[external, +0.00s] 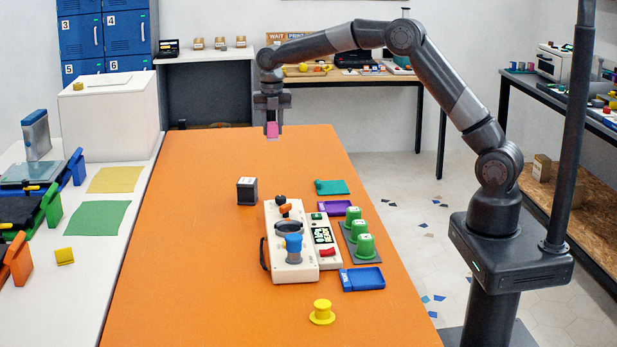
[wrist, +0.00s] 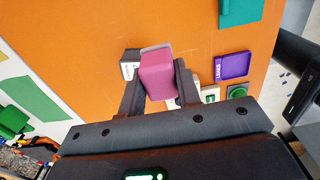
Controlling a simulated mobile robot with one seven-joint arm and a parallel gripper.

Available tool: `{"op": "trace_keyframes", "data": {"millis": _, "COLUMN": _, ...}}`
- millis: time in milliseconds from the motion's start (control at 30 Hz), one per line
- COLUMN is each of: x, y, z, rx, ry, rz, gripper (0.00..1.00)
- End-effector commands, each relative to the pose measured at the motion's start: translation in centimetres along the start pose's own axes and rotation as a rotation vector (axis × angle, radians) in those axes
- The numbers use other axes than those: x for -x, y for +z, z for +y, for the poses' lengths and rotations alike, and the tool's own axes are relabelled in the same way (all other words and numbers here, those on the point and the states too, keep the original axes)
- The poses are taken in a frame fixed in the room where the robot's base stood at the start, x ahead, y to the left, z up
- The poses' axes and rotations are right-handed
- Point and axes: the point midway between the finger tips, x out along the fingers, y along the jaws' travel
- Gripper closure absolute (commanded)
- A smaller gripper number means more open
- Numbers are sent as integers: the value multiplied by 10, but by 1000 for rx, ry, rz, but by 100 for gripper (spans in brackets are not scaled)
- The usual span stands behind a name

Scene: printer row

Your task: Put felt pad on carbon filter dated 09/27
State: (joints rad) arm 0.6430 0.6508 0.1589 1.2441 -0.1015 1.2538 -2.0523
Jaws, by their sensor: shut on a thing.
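My gripper (external: 272,118) is shut on a pink block, which I take to be the felt pad (external: 272,130), and holds it above the far part of the orange table. In the wrist view the felt pad (wrist: 158,75) sits between the two fingers of my gripper (wrist: 158,82). A small dark box with a pale label (external: 247,191) stands on the table, nearer the camera than my gripper. A labelled box (wrist: 130,64) shows partly behind the pad in the wrist view. No date can be read, so I cannot tell which thing is the carbon filter dated 09/27.
A cream machine (external: 289,245) with a blue cup stands mid-table, beside green-capped pods (external: 364,245) and teal (external: 331,187), purple (external: 335,207) and blue trays (external: 362,279). A yellow spool (external: 322,312) is nearer. Small boxes (external: 220,43) stand on the back shelf. The table's left side is clear.

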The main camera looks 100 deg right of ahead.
Motion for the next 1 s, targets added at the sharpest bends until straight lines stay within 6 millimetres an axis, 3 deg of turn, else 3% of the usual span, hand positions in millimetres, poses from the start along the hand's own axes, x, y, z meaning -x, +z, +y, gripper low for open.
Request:
{"op": "trace_keyframes", "data": {"millis": 300, "x": -45, "y": -45, "z": 58, "rx": 5, "ry": -2, "rz": 1, "gripper": 92}}
{"op": "trace_keyframes", "data": {"millis": 433, "x": -56, "y": -57, "z": 74, "rx": 3, "ry": -1, "rz": 0, "gripper": 92}}
{"op": "trace_keyframes", "data": {"millis": 667, "x": -67, "y": -63, "z": 82, "rx": 3, "ry": -1, "rz": 0, "gripper": 92}}
{"op": "trace_keyframes", "data": {"millis": 900, "x": -100, "y": -63, "z": 82, "rx": 3, "ry": -2, "rz": 1, "gripper": 92}}
{"op": "trace_keyframes", "data": {"millis": 1000, "x": -103, "y": -63, "z": 82, "rx": 3, "ry": -1, "rz": 0, "gripper": 92}}
